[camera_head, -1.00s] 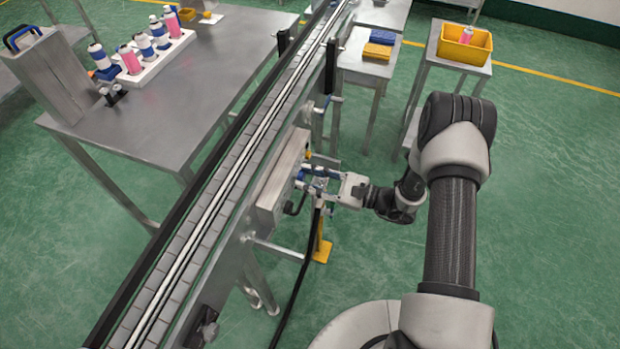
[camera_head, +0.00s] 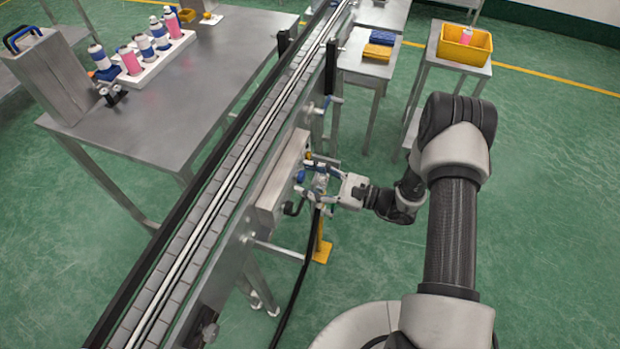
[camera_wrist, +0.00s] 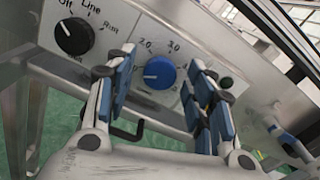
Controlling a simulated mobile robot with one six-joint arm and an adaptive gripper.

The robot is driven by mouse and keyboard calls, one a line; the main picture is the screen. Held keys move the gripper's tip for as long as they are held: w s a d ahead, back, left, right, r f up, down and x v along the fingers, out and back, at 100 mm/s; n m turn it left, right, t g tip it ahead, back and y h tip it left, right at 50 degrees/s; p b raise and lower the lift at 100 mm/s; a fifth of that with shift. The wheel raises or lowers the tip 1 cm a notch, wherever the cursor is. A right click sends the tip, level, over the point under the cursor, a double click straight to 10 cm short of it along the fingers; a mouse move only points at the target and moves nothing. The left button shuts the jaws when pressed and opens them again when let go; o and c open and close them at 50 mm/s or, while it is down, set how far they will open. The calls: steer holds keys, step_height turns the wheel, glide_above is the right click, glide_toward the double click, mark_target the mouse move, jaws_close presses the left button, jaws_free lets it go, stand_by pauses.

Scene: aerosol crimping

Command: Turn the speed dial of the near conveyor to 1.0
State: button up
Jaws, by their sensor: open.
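The blue speed dial (camera_wrist: 160,73) sits on the sloped grey control panel of the near conveyor in the wrist view. Its white mark points left, towards the left finger. The labels 2.0 and 3.0 show above it; any label at the mark is hidden. My gripper (camera_wrist: 160,75) is open, with one blue-padded finger on each side of the dial. Gaps show between the dial and both pads. In the head view my gripper (camera_head: 318,182) reaches the control box (camera_head: 280,180) on the conveyor's right side.
A small dark green button (camera_wrist: 226,82) is to the right. The conveyor belt (camera_head: 215,200) runs behind the box. Green floor is open at the right.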

steer(key=v, duration=1.2)
steer(key=s+a+r+n+g+h, duration=0.2)
steer(key=s+r+n+g+h, duration=0.25)
steer(key=r, duration=0.45)
steer(key=s+a+r+n+g+h, duration=0.2)
steer(key=s+a+r+n+g, duration=0.15)
steer(key=s+r+n, duration=0.35)
steer(key=s+d+r+n+t+h, duration=0.6)
steer(key=s+d+r+n+h, duration=0.1)
steer(key=s+r+h, duration=0.3)
steer(key=shift+d+r+t, duration=0.3)
steer(key=shift+d+r, duration=0.25)
steer(key=shift+r, duration=0.05)
